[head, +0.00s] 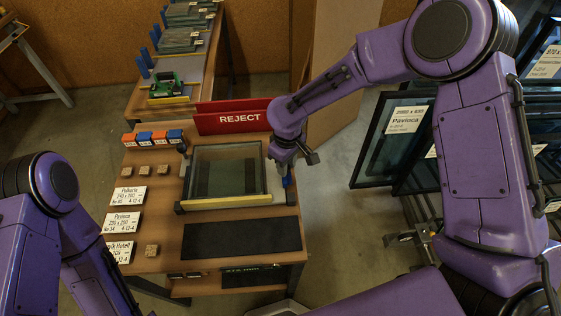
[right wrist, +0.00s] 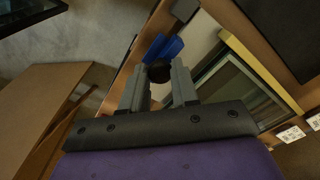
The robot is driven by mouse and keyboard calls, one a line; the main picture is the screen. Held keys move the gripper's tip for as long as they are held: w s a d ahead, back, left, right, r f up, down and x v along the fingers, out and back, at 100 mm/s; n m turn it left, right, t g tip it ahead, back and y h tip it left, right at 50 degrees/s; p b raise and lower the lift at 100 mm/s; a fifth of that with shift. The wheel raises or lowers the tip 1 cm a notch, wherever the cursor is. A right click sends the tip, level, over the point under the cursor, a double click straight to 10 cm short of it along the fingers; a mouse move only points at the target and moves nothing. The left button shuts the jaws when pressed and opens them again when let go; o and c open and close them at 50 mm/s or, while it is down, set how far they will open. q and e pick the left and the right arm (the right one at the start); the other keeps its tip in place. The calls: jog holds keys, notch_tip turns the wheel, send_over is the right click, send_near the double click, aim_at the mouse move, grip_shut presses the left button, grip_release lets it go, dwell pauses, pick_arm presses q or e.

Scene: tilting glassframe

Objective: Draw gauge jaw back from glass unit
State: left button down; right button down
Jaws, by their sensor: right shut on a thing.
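The glass unit (head: 228,168) lies in its frame on the wooden bench, with a yellow bar (head: 222,202) along its near edge. It also shows in the right wrist view (right wrist: 236,88). My right gripper (head: 286,169) is at the right side of the frame. In the right wrist view its fingers (right wrist: 158,72) are shut on a round black knob (right wrist: 158,71). A blue part (right wrist: 166,47), which looks like the gauge jaw, sits just beyond the knob; a gap to the glass cannot be judged. My left arm enters from the left; its gripper is out of view.
A red REJECT sign (head: 234,117) stands behind the frame. White labels (head: 121,223), wooden blocks (head: 145,171) and coloured blocks (head: 158,137) line the bench's left side. A dark mat (head: 247,237) lies in front. Racked glass units (head: 402,135) stand at the right.

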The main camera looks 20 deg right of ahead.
aim_at(289, 167)
jog(key=c, duration=0.8)
grip_release()
jog(key=shift+d, duration=0.25)
jog(key=shift+c, duration=0.2)
jog(key=shift+d, duration=0.1)
jog(key=shift+w+r, duration=0.1)
jog(key=shift+r, duration=0.15)
notch_tip(289, 167, up, 10)
jog(key=b, duration=0.1)
